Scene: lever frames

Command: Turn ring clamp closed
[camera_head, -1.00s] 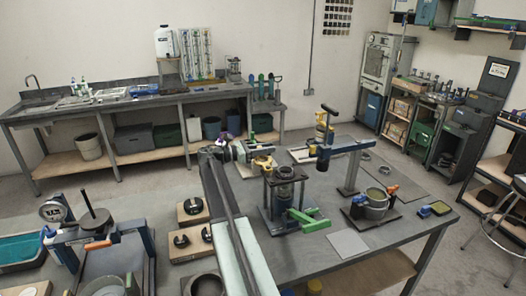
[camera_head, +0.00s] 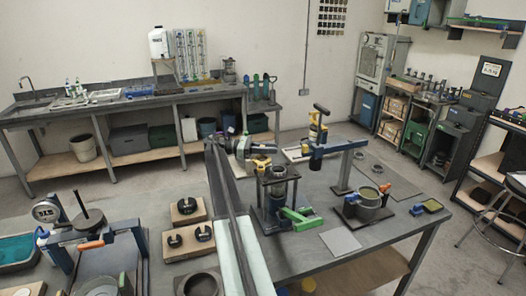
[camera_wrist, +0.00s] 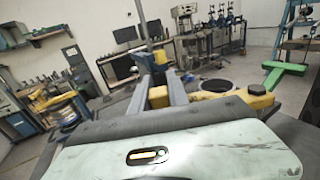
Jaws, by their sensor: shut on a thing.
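The ring clamp (camera_wrist: 257,97) shows in the wrist view as yellow parts around a dark round opening. A yellow block (camera_wrist: 158,97) sits between the two grey fingers of my gripper (camera_wrist: 160,72), which is shut on it. I take this block as part of the clamp; how it joins the ring is hidden. In the head view the clamp's yellow part (camera_head: 265,164) shows behind the dark cylinder stand, partly covered. My gripper (camera_head: 258,149) is just beside it there, and its fingertips are hard to make out.
A stand with a green lever (camera_head: 300,218) is close in front of the clamp. A yellow-and-black post device (camera_head: 317,135) stands behind right, and a pot with an orange handle (camera_head: 370,204) farther right. A flat grey plate (camera_head: 340,241) lies on the bench.

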